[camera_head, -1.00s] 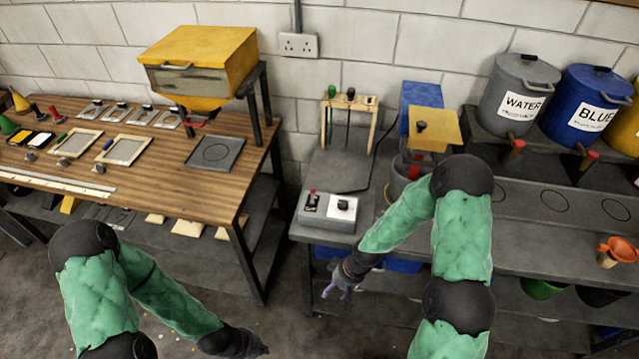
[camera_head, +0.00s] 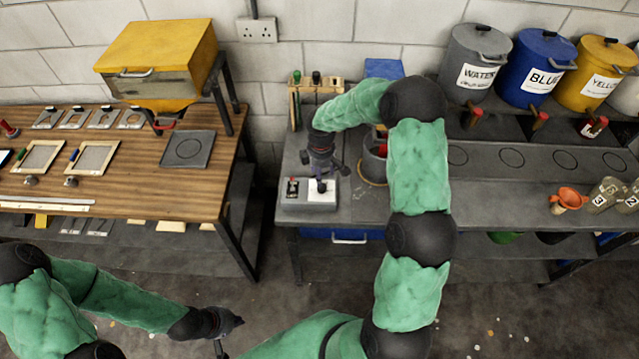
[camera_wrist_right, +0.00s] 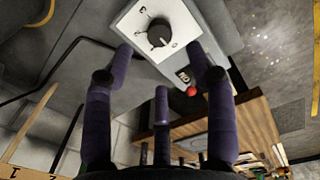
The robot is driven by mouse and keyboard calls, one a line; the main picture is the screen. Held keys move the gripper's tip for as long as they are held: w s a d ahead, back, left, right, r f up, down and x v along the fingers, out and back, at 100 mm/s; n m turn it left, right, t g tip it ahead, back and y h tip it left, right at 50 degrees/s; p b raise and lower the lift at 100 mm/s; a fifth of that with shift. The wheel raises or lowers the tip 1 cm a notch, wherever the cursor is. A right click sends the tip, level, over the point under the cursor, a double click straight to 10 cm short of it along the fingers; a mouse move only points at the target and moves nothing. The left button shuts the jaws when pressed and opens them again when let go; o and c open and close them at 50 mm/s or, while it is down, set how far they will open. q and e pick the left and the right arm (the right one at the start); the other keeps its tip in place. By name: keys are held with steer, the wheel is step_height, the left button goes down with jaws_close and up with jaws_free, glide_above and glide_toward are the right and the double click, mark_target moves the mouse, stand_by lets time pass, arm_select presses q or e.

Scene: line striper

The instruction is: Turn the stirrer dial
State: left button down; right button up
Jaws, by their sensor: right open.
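The stirrer dial (camera_wrist_right: 159,35) is a black knob with a pointer on a white plate of a grey control box (camera_head: 309,204). In the right wrist view it lies just beyond and between my fingertips, not touched as far as I can see. My right gripper (camera_wrist_right: 163,60) is open with its purple fingers spread. In the head view my right gripper (camera_head: 322,178) is above the box, partly hiding the dial. A red-knobbed switch (camera_wrist_right: 191,91) sits beside the dial on the box. My left gripper (camera_head: 226,321) hangs low at the front left, and its fingers are unclear.
A wooden rack (camera_head: 318,88) stands behind the box. A grey pot (camera_head: 375,160) and a blue block (camera_head: 384,68) stand to its right, near my right arm. Labelled drums (camera_head: 477,62) line the back right. A wooden table (camera_head: 120,190) with screens is to the left.

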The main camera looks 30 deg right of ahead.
mark_target(322, 189)
step_height(322, 189, down, 8)
steer(key=shift+w+r, duration=0.1)
steer(key=shift+r, duration=0.15)
steer(key=shift+d, duration=0.1)
jaws_close()
